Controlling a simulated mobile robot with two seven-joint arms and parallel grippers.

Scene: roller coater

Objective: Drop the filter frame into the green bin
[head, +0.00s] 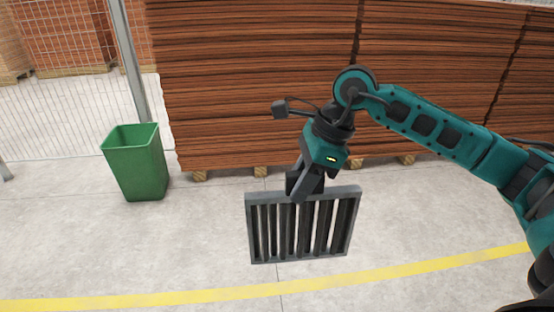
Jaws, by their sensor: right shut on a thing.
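The filter frame (254,230) is a grey rectangular frame with several vertical dark slats. My right gripper (303,194) is shut on its top edge, and the frame hangs below it, roughly upright, in front of the wood stacks. The green bin (137,168) stands on the floor to the left, apart from the frame. It is open at the top and looks empty as far as I can see inside. My left gripper is not in view.
Tall stacks of brown boards (255,80) on pallets stand behind my right arm. A wire fence with a grey post (130,60) stands behind the bin. A yellow line (190,297) crosses the concrete floor in front. The floor between bin and frame is clear.

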